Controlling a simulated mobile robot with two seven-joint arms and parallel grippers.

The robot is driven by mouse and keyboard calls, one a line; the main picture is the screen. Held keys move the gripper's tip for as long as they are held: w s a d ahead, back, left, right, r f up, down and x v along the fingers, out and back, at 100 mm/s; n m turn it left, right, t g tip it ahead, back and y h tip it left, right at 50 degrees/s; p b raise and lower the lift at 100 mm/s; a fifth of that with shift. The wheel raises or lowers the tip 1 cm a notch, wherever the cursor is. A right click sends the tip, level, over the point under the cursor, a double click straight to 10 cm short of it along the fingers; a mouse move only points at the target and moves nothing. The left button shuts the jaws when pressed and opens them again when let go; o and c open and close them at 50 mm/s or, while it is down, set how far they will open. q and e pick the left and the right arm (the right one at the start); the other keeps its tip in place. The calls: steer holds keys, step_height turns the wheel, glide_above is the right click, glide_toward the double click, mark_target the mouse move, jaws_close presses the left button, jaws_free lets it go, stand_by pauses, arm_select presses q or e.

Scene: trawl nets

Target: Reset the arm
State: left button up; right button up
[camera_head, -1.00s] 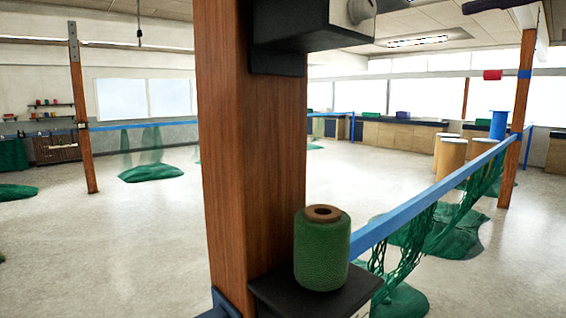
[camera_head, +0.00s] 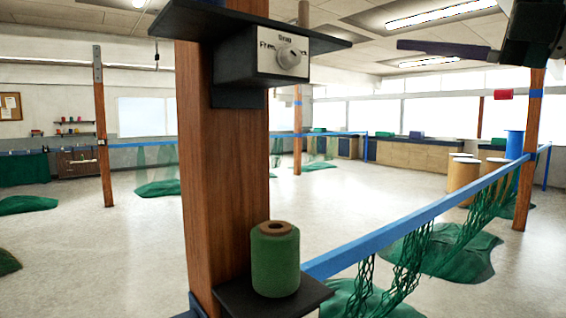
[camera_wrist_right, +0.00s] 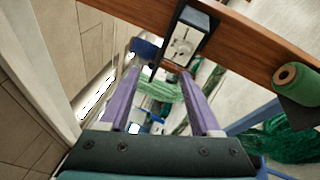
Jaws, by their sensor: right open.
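My right gripper (camera_wrist_right: 158,78) shows in the right wrist view with its two purple fingers apart and nothing held between them. Part of it, a dark finger (camera_head: 450,48) and a black body (camera_head: 545,38), is at the top right of the head view. Beyond the fingers in the wrist view is a control box with a round knob (camera_wrist_right: 183,42), fixed to a wooden post. The same box (camera_head: 275,58) shows in the head view under a black shelf, apart from the gripper. My left gripper is not in view.
The wooden post (camera_head: 222,170) stands close in front. A green twine spool (camera_head: 275,262) stands on its lower black shelf (camera_head: 315,294). A blue rail (camera_head: 400,225) with hanging green net (camera_head: 410,262) runs right to another post (camera_head: 530,150). Open floor lies left.

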steer(key=s+d+f+m+t+h+p, duration=0.2)
steer(key=f+m+h, duration=0.7)
steer(key=m, duration=0.4)
steer(key=s+d+f+m+t+h+p, duration=0.1)
steer(key=s+f+m+t+h+p, duration=0.15)
steer(key=f+m+h, duration=0.65)
steer(key=s+f+m+g, duration=0.2)
steer(key=s+f+g, duration=0.2)
steer(key=s, duration=0.4)
steer(key=s+f+m+g+y+p, duration=0.1)
steer(key=s+f+m+g, duration=0.2)
steer(key=s+f, duration=0.4)
steer(key=s+f+m+g, duration=0.3)
steer(key=s+f+g, duration=0.2)
steer(key=s, duration=0.6)
steer(key=shift+a+f+y, duration=0.25)
steer(key=shift+a+y, duration=0.05)
steer(key=shift+a, duration=0.15)
steer(key=shift+g, duration=0.25)
